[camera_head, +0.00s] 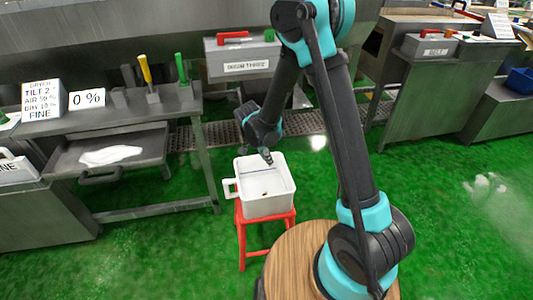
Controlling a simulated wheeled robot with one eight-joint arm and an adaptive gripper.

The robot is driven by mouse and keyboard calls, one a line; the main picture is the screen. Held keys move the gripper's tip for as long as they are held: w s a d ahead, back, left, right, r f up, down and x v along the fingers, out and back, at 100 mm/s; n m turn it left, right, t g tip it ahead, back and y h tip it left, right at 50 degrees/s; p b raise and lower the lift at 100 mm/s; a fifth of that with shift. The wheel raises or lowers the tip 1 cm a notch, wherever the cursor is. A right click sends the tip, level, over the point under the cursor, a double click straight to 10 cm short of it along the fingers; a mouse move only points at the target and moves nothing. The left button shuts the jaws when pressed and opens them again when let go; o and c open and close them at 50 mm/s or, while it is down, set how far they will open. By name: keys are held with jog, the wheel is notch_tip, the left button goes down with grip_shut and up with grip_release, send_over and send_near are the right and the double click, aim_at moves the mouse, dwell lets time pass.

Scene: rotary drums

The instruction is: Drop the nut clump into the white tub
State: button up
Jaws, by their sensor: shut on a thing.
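The white tub (266,206) stands upright on a red stool, with a handle on its left side. A small brown bit (264,194) shows at the tub's inner front; it is too small to tell what it is. My gripper (267,158) points down over the tub's back part, its fingertips near the rim height. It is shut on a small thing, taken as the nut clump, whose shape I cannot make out. I cannot tell if the fingertips touch the tub.
The red stool (242,235) stands on the green floor, close to a round wooden top (290,255). At left is a steel bench (180,103) with signs and upright yellow and green handles. Below it a tray (65,165) holds white stuff. A grey toolbox (243,62) stands behind.

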jog(key=shift+f, duration=0.8)
jog(key=o, duration=0.9)
jog(key=shift+a+r, duration=0.1)
jog(key=v, duration=1.1)
jog(key=shift+r, duration=0.4)
jog(key=shift+s, duration=0.1)
